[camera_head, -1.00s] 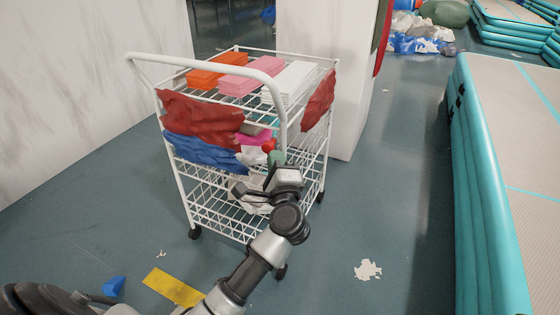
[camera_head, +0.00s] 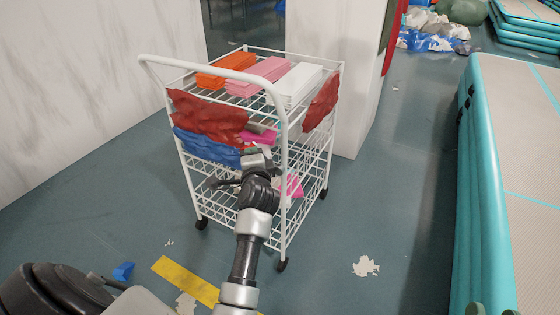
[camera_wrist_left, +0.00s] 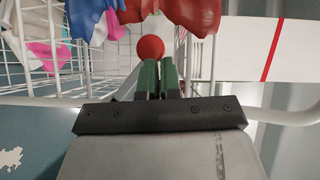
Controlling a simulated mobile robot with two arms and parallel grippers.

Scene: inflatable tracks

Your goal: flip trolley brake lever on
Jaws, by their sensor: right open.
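The white wire trolley (camera_head: 285,165) stands upright on the floor in the head view. A red ball knob (camera_wrist_left: 150,47), likely the brake lever's end, shows in the left wrist view just beyond my left fingertips; I cannot tell whether they touch. My left gripper (camera_head: 252,152) is at the trolley's near side, below the hanging cloths. Its green fingers (camera_wrist_left: 159,68) are close together, with nothing clearly between them. In the head view my gripper hides the knob. My right gripper (camera_head: 493,310) shows only its fingertips, apart and empty, at the bottom right edge.
Orange, pink and white stacks lie on the trolley's top shelf. Red cloth (camera_head: 208,118) and blue cloth (camera_head: 205,147) hang on its side. A white wall (camera_head: 90,75) is left, a teal inflatable track (camera_head: 480,190) right. Open floor (camera_head: 405,190) lies between trolley and track.

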